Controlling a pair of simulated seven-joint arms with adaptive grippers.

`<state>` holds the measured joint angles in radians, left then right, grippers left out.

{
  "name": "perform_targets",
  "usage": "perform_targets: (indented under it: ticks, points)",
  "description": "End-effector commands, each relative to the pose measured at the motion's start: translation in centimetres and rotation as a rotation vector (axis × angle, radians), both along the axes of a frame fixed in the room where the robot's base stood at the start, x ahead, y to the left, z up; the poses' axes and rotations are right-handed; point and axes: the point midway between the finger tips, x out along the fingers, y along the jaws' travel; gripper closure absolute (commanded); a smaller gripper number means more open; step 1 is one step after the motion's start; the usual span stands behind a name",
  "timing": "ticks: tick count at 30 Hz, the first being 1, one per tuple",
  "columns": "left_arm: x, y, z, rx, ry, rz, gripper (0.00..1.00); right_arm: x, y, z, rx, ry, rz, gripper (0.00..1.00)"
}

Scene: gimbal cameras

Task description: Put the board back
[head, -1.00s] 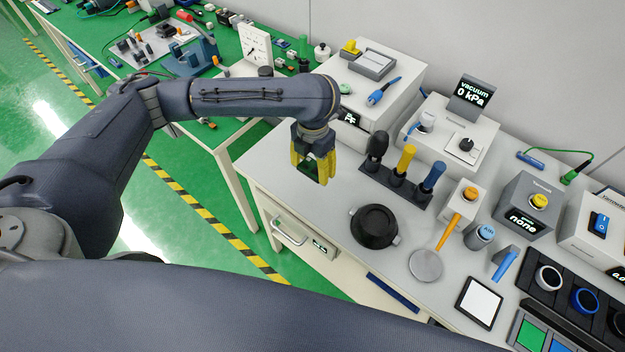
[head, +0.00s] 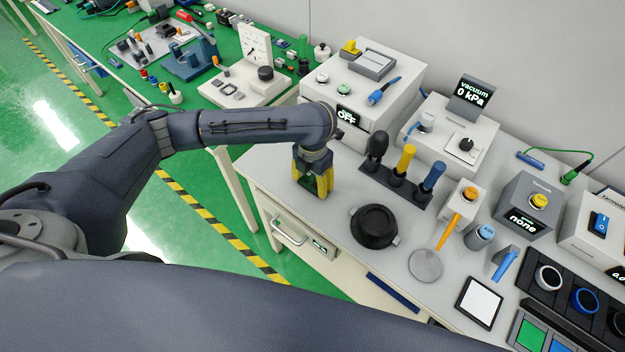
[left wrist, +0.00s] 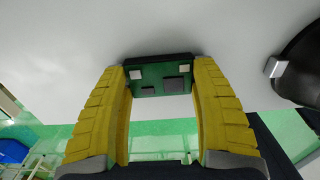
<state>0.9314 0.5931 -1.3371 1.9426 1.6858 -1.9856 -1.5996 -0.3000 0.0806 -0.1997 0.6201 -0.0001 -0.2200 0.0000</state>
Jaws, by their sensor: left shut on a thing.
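My left gripper (head: 316,190) is shut on a small green circuit board (left wrist: 160,87) and points down over the left part of the light bench. In the left wrist view, the two yellow fingers (left wrist: 161,85) grip the board at its two sides. Its green face carries pale and dark chips, and a dark strip runs along its far edge. In the head view the fingers hide much of the board. I cannot tell whether its far edge touches the bench top. My right gripper is not in view.
A white box with an OFF display (head: 348,116) stands behind the gripper. A tool rack (head: 398,183) and a dark round pot (head: 374,226) stand to the right. The bench's left edge is close by. Bare bench top (head: 325,218) lies in front of the gripper.

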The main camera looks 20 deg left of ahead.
Motion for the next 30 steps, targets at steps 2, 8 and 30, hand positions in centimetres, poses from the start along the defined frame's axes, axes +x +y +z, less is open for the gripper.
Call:
perform_targets:
  ticks: [2, 8, 30]
  points:
    - [0.0, 0.0, 0.0, 0.0, 0.0, 0.0, 0.67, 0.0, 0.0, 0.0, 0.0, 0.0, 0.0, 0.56]
    - [0.0, 0.0, -0.3, 0.0, 0.0, 0.0, 0.34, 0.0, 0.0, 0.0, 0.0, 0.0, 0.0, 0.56]
    - [0.2, 0.0, 2.7, 0.0, -0.005, -0.001, 0.15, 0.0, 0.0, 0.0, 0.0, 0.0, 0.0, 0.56]
